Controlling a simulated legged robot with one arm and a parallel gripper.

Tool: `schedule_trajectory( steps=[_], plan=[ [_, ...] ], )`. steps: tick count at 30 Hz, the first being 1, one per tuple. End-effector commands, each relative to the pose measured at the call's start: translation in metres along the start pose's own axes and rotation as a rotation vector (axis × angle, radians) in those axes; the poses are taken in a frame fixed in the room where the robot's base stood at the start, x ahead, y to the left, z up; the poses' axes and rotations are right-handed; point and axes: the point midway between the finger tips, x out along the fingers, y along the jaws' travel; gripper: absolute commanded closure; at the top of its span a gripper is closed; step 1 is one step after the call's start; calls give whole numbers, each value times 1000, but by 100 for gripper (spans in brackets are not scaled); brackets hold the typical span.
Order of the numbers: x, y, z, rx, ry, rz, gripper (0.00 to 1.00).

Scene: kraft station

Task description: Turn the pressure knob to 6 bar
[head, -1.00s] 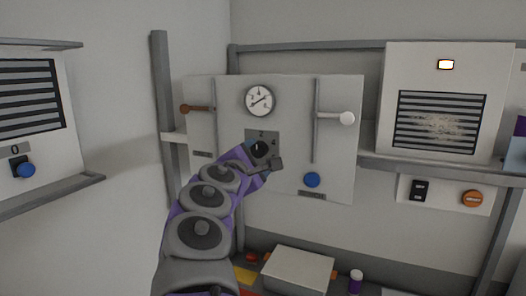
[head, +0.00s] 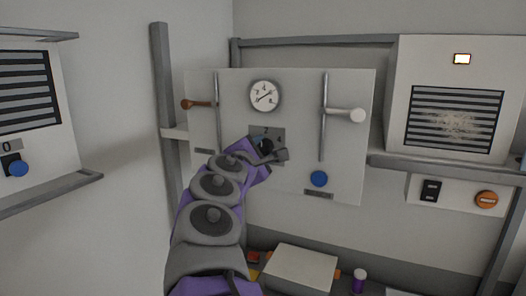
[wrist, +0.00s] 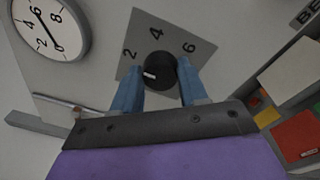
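The black pressure knob (wrist: 162,72) sits on a grey plate (wrist: 135,73) marked 2, 4 and 6 in the wrist view. In the head view my gripper (head: 264,147) covers most of the knob and plate. The round pressure gauge (head: 264,95) is above; it also shows in the wrist view (wrist: 45,25), its needle apparently near 0.
The white panel (head: 300,110) also carries a brown-ended lever (head: 197,104), a white-ended lever (head: 345,115) and a blue button (head: 319,178). A vented unit (head: 455,110) stands right.

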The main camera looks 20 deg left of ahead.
Motion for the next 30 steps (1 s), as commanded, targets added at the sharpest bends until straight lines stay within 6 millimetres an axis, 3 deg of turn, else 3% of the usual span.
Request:
schedule_trajectory(
  steps=[4,17,30],
  plan=[
    [0,-4,-3,0,9,-2,88],
    [0,-6,0,41,7,2,88],
    [1,-8,-2,357,-7,24,88]
  ],
)
